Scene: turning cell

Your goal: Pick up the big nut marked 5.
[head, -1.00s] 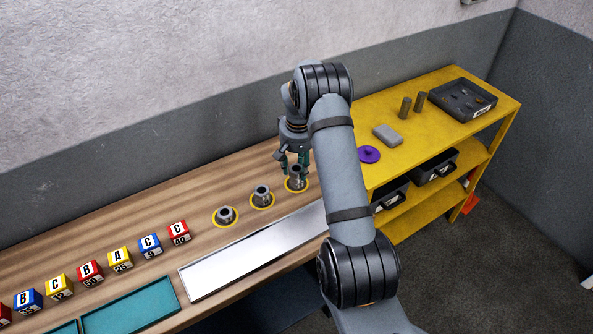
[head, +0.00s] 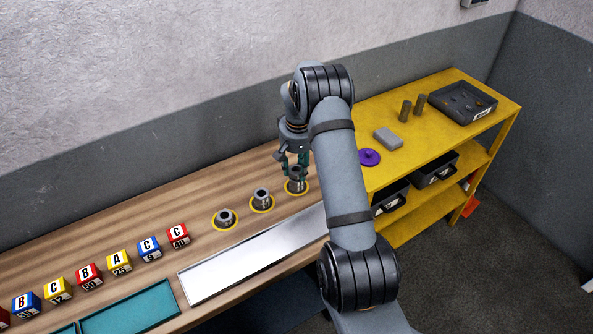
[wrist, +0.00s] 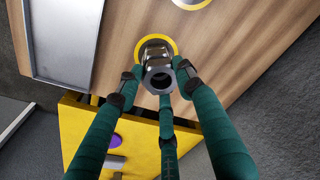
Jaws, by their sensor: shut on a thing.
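A grey metal nut-like part (head: 297,183) stands upright at the rightmost yellow ring on the wooden bench. It also shows in the wrist view (wrist: 155,52), with its open bore facing the camera. No number can be read on it, so I cannot tell whether it is the one marked 5. My gripper (head: 295,170) points down over it, and its green fingers are shut on it. The wrist view shows the fingertips (wrist: 158,84) around its upper end. Two similar parts, a middle one (head: 262,197) and a left one (head: 225,215), stand on yellow rings.
A silver tray (head: 245,252) lies in front of the rings. Several lettered cubes (head: 150,247) line the bench at left, behind a teal tray (head: 130,308). The yellow shelf (head: 440,125) at right holds a purple knobbed disc (head: 369,157), a grey block (head: 388,138), cylinders and a dark tray (head: 464,101).

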